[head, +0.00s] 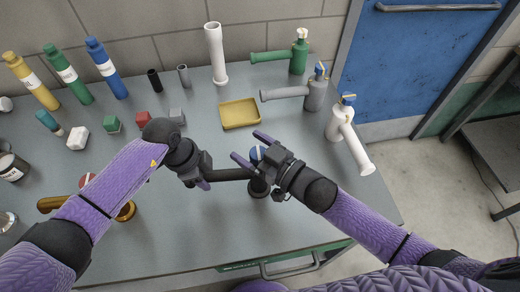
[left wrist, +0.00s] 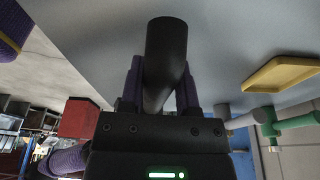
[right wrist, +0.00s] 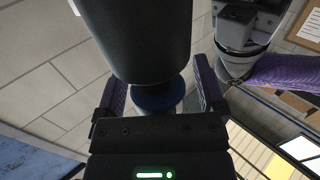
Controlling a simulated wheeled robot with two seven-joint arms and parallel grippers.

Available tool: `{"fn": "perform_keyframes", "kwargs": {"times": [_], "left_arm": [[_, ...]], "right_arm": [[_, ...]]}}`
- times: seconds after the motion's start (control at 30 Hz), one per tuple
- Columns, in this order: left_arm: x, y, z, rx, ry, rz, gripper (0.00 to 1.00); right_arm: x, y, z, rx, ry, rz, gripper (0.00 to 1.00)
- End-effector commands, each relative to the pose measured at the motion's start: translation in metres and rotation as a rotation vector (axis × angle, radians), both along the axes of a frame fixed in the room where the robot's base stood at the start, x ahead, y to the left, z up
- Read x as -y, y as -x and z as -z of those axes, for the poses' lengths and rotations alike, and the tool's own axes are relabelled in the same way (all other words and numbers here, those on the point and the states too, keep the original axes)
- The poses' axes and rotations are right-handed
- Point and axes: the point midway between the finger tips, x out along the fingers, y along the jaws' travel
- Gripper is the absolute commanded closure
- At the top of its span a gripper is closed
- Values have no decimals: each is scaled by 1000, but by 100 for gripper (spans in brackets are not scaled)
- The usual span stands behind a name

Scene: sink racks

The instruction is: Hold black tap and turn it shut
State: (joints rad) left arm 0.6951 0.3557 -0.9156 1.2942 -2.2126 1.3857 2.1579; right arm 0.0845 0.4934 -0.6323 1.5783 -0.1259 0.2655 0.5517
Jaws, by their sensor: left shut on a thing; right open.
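The black tap (head: 260,187) stands on the grey table, its spout (head: 228,174) pointing left and its blue handle (head: 254,155) on top, partly hidden by my right gripper. My left gripper (head: 205,182) is shut on the spout; in the left wrist view the black spout (left wrist: 166,50) sits between its fingers. My right gripper (head: 251,150) is open, its fingers on either side of the handle. In the right wrist view the blue handle (right wrist: 160,98) shows between the fingers, with the black tap body (right wrist: 142,40) beyond; I cannot tell if they touch it.
A yellow tray (head: 240,115) lies behind the tap. Green (head: 298,54), grey (head: 315,92) and white (head: 340,122) taps stand at the right. Bottles and small blocks fill the back left. A brown tap (head: 126,212) is partly under my left arm. The front middle is clear.

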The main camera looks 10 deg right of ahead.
Motion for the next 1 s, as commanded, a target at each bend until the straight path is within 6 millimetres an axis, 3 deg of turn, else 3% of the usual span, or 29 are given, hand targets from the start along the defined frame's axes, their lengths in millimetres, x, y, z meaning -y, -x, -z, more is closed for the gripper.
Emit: {"fn": "perform_keyframes", "kwargs": {"times": [0.17, 0.4, 0.57, 0.9, 0.93, 1.0], "left_arm": [[0, 0, -1, 1, 1, 0, 100], [0, 0, -1, 1, 1, 0, 100], [0, 0, -1, 1, 1, 0, 100], [0, 0, -1, 1, 1, 0, 100], [0, 0, -1, 1, 1, 0, 53], [0, 0, 0, 1, 1, 0, 38]], "right_arm": [[8, 10, 1, -4, 0, 1, 11], [52, 61, 2, -7, 3, 0, 11], [72, 84, 1, -4, 1, 0, 11], [78, 91, 0, 0, 0, 0, 11], [78, 91, 0, 0, 0, 0, 11], [78, 91, 0, 0, 0, 0, 11]]}}
